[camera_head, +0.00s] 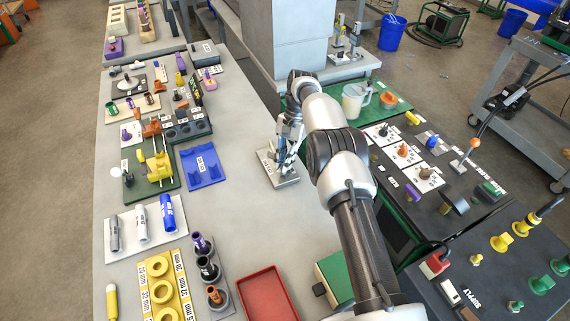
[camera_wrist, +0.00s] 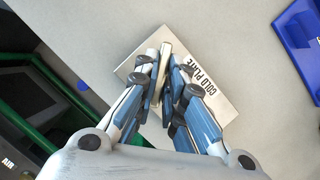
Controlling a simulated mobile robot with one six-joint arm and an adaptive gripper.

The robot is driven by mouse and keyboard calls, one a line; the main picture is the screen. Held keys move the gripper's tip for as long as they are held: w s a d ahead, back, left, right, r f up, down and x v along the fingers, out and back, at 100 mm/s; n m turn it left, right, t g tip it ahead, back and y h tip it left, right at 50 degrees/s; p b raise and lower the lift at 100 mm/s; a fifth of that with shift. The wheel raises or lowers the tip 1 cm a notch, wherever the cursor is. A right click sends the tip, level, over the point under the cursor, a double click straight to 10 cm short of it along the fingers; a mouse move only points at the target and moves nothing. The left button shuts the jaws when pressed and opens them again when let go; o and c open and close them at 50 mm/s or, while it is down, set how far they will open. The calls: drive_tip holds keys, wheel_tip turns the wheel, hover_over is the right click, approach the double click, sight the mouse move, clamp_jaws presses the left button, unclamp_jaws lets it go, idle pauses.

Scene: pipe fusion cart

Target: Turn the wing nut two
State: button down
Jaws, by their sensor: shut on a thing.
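My gripper (camera_head: 284,166) points down at a small metal plate (camera_head: 264,165) on the grey bench top. In the wrist view the plate (camera_wrist: 214,94) is labelled "COLD PLATE". My gripper (camera_wrist: 165,62) is shut there on a narrow, pale upright piece (camera_wrist: 161,74) between its blue-and-white fingers. The fingers hide most of this piece and the plate's middle, so I cannot tell its full shape. I cannot make out which thing is wing nut two.
A blue tray (camera_head: 187,170) lies left of the plate, and a red tray (camera_head: 268,297) lies nearer. Several fittings and yellow rings (camera_head: 162,292) crowd the bench's left side. A clear jug (camera_head: 353,101) stands on a green mat behind my arm. Bare bench surrounds the plate's left and front.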

drive_tip(key=shift+s+f+n+g+b, duration=0.2)
drive_tip(key=shift+f+n+g+b, duration=0.1)
drive_tip(key=shift+n+b, duration=0.25)
idle(0.4)
drive_tip(key=c, duration=1.7)
unclamp_jaws()
drive_tip(key=shift+r, duration=0.1)
drive_tip(key=shift+w+r, duration=0.1)
drive_tip(key=shift+r+p, duration=0.1)
drive_tip(key=shift+p, duration=0.2)
